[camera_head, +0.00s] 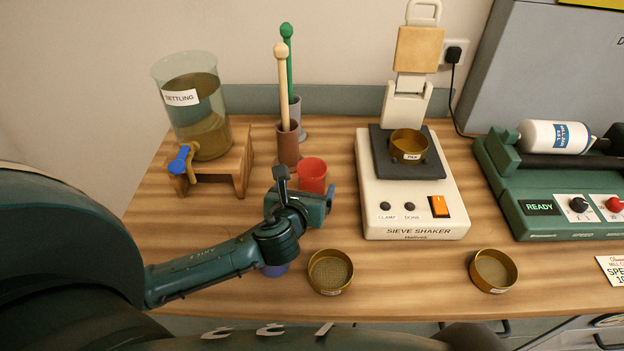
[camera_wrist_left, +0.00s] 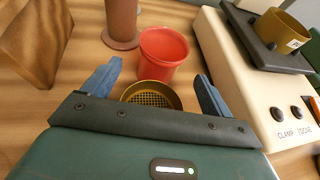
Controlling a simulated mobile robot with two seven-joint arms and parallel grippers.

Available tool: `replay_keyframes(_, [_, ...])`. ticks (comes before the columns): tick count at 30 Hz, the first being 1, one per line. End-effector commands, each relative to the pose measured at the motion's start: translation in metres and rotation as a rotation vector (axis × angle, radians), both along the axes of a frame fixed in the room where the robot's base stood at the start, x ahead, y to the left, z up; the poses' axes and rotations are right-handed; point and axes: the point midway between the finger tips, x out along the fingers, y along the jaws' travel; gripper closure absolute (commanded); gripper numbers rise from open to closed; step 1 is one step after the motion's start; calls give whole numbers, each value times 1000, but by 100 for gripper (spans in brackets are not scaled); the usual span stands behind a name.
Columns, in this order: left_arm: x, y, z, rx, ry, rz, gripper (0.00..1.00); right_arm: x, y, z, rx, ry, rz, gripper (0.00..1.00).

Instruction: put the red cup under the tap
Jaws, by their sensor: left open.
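The red cup (camera_head: 313,172) stands upright on the table, right of the wooden stand; it also shows in the left wrist view (camera_wrist_left: 164,50). The tap (camera_head: 181,161), with a blue handle, is low on the front of the glass settling vessel (camera_head: 198,120), above the table's left part. My left gripper (camera_head: 303,190) is open and empty, on the near side of the cup and hiding its lower part in the head view. In the left wrist view the cup is ahead of the gap between the fingers (camera_wrist_left: 159,75). My right gripper is not in view.
The wooden stand (camera_head: 240,165) carries the vessel. A brown holder (camera_head: 288,148) with a pestle-like rod stands just behind the cup. The sieve shaker (camera_head: 410,205) is to the right. Brass sieves (camera_head: 330,272) (camera_head: 493,270) lie in front. A blue object (camera_head: 275,271) is mostly hidden under my left arm.

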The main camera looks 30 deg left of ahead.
Motion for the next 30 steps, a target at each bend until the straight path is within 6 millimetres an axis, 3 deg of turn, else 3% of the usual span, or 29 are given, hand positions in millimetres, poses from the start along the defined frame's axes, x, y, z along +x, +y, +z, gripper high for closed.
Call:
replay_keyframes(7, [19, 5, -4, 1, -6, 1, 15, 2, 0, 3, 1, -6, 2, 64])
replay_keyframes(16, [58, 14, -20, 1, -5, 1, 15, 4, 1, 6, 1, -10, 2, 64])
replay_keyframes(26, [63, 15, -23, 0, -5, 1, 16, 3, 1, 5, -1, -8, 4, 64])
replay_keyframes(30, [62, 15, -23, 0, -5, 1, 27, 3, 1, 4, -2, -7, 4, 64])
